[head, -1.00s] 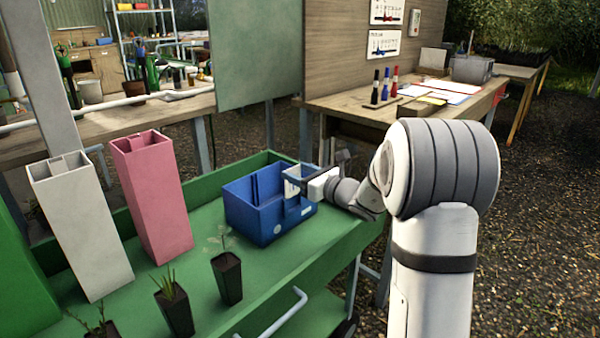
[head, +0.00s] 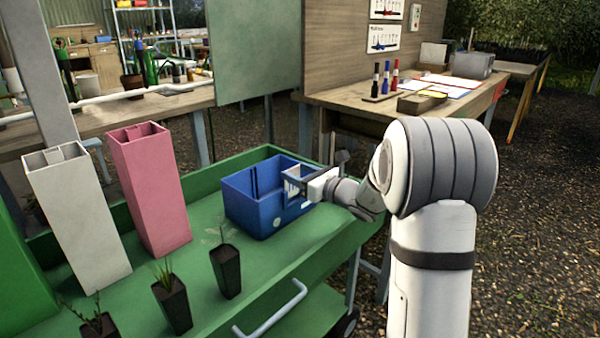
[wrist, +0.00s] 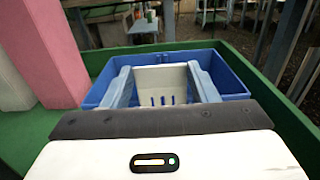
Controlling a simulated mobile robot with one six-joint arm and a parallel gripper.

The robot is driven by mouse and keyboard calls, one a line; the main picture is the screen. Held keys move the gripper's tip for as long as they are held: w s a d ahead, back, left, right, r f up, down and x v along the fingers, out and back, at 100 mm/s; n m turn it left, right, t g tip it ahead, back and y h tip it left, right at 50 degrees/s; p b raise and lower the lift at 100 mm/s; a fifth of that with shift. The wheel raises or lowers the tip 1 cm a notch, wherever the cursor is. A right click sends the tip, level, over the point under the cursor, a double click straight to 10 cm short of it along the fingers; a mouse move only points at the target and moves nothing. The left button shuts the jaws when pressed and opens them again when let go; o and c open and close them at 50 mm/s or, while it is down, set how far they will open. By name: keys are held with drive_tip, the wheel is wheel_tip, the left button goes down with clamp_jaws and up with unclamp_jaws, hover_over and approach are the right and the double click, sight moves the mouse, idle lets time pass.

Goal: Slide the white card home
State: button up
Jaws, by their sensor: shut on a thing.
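The white card (wrist: 162,76) is between the two fingers of my gripper (wrist: 160,88) in the wrist view, with several blue marks near its lower edge. My gripper is shut on it. The blue box (wrist: 232,84) surrounds the card and fingertips in that view. In the head view the blue box (head: 255,208) stands on the green cart, and my gripper (head: 293,182) reaches over its right side. Only a small pale part of the card (head: 292,187) shows there. The card's lower edge and any slot under it are hidden, so I cannot tell how it is seated.
The green cart top (head: 203,238) has a raised rim. A pink tube (head: 152,195) and a white tube (head: 80,225) stand left of the box. Small dark plant pots (head: 227,270) stand near the front. A wooden bench (head: 340,103) is behind.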

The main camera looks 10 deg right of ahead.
drive_tip(key=o, duration=1)
drive_tip(key=shift+o, duration=0.2)
drive_tip(key=shift+s+d, duration=0.1)
drive_tip(key=p+v, duration=0.2)
drive_tip(key=v, duration=0.5)
drive_tip(key=shift+s+d, duration=0.2)
